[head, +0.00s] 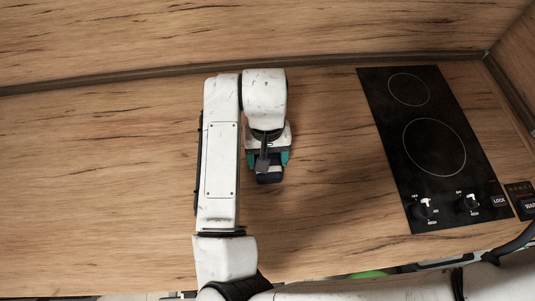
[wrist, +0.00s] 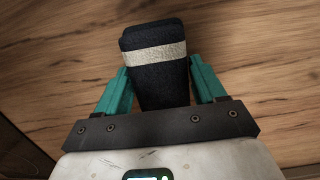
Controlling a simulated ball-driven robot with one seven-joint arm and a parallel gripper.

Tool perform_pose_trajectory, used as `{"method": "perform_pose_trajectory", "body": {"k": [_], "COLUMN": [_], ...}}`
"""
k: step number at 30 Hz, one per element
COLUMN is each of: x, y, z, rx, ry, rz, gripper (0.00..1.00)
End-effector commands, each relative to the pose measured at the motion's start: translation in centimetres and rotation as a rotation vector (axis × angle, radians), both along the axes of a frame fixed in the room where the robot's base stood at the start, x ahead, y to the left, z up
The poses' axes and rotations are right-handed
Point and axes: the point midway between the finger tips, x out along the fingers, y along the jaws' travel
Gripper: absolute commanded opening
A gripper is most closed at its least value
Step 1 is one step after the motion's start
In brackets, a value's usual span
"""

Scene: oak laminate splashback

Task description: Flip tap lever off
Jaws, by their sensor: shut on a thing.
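My gripper (head: 268,158) is over the wooden counter, left of the hob, at the end of my white arm. In the wrist view its two teal fingers (wrist: 158,66) are shut on a dark block (wrist: 160,83) with a pale beige band across it. The dark block (head: 269,178) also shows under my gripper in the head view, partly hidden. I cannot tell whether it touches the counter. No tap or tap lever shows in either view.
A black hob (head: 405,130) with two rings and two knobs lies at the right. The wooden counter (head: 110,190) is clear on the left. A wooden splashback (head: 130,40) runs along the back. A small dark panel (head: 522,200) sits at the right edge.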

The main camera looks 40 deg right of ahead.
Motion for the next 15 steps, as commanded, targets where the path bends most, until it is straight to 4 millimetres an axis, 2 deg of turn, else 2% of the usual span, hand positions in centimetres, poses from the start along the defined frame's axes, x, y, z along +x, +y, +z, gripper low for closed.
{"method": "perform_pose_trajectory", "body": {"k": [1,2,9,15], "x": [0.0,0.0,0.0,0.0], "y": [0.0,0.0,0.01,0.01], "z": [-0.14,-0.16,-0.09,-0.08], "rx": [0.0,0.0,0.0,0.0], "ry": [0.0,0.0,0.0,0.0], "rz": [0.0,0.0,0.0,0.0], "gripper": [0.35,0.71,0.94,0.95]}}
